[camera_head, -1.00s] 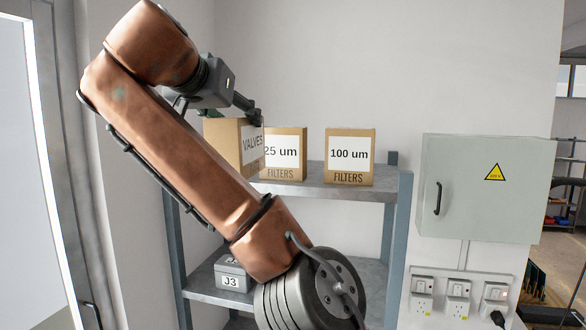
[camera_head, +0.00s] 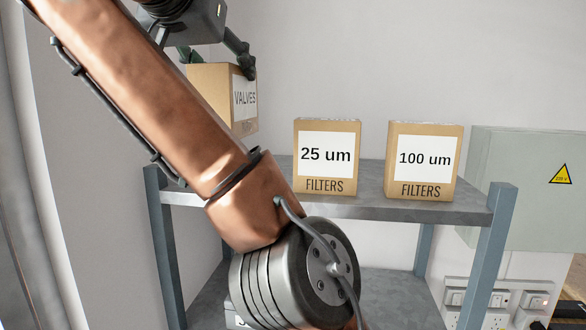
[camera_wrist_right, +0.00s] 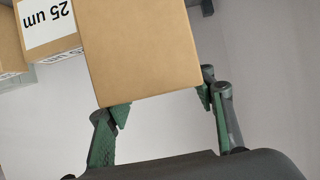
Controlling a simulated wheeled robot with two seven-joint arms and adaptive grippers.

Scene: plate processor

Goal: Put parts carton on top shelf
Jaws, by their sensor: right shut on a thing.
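The brown parts carton labelled VALVES (camera_head: 244,104) hangs from my right gripper (camera_head: 238,62) at the left end of the top shelf (camera_head: 385,208). Its visible bottom edge shows above the shelf's surface, and my arm hides part of its left side. In the right wrist view, the plain face of the carton (camera_wrist_right: 140,50) sits between the two green-padded fingers of the right gripper (camera_wrist_right: 162,104). My left gripper is not in view.
A 25 um filter carton (camera_head: 327,186) and a 100 um filter carton (camera_head: 424,187) stand upright on the top shelf, to the right. A grey electrical box (camera_head: 510,190) is on the wall at right. My arm covers the shelf's left part.

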